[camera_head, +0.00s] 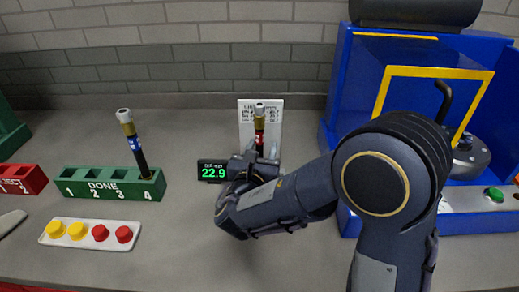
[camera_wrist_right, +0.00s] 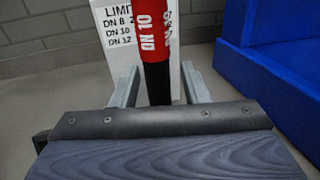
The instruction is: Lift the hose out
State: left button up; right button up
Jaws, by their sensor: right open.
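A hose (camera_head: 259,125) with a red label and a metal end stands upright in front of a white limit card. In the right wrist view the hose (camera_wrist_right: 154,35) shows "DN 10" on its red band and a black part below. My right gripper (camera_head: 262,154) is at its lower part. In the right wrist view the gripper (camera_wrist_right: 158,78) is open, with one finger on each side of the black part. The hose's lower end and whatever holds it are hidden. My left gripper is not in view.
A display (camera_head: 212,171) reads 22.9. A green DONE rack (camera_head: 105,187) holds a blue-labelled hose (camera_head: 132,140) in slot 4. A red REJECT rack (camera_head: 24,180) and a white tray (camera_head: 60,242) of yellow and red caps lie left. A blue machine (camera_head: 340,95) stands right.

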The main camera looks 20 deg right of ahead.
grip_shut()
jog(key=shift+r, duration=0.1)
dwell(0.3)
